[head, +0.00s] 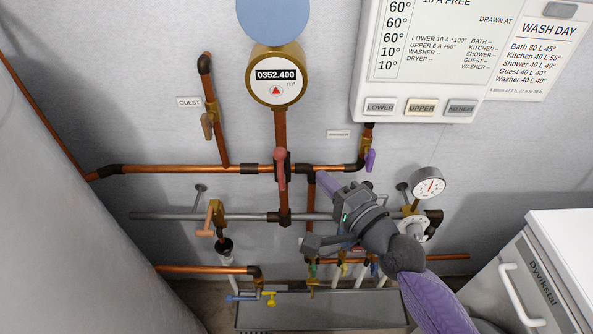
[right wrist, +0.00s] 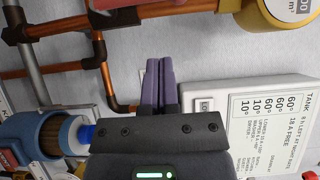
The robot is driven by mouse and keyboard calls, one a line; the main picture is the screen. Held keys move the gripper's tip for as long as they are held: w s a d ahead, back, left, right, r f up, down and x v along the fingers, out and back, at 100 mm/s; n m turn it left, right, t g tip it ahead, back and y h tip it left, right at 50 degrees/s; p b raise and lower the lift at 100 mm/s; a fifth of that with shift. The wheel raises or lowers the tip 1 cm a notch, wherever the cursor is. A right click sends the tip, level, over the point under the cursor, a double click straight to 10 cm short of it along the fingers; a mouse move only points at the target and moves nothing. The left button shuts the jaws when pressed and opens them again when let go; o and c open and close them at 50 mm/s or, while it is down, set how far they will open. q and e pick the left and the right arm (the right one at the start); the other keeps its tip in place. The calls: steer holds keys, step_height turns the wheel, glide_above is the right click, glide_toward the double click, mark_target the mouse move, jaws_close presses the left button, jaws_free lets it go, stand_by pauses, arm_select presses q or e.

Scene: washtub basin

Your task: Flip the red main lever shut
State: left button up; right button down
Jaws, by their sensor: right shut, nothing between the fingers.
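The red main lever (head: 281,168) sits on the vertical copper pipe below the round brass meter (head: 277,76), where the horizontal copper pipe crosses. Its handle looks upright, in line with the vertical pipe. In the right wrist view a pinkish-red piece (right wrist: 112,4), probably this lever, is cut off at the top edge. My right gripper (head: 325,185) is to the right of the lever and slightly below it, apart from it in the head view. Its purple fingers (right wrist: 158,72) are pressed together and empty. My left gripper is in neither view.
A purple lever (head: 370,160) hangs at the pipe's right end. An orange-handled valve (head: 215,218) and a guest valve (head: 209,122) are on the left. A pressure gauge (head: 428,184) and white panel (head: 465,65) are on the right. A grey trough (head: 300,313) lies below.

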mark_target(281, 166)
steer(key=w+a, duration=0.1)
steer(key=a, duration=0.2)
steer(key=w+a, duration=0.1)
steer(key=a, duration=0.1)
steer(key=shift+w, duration=0.3)
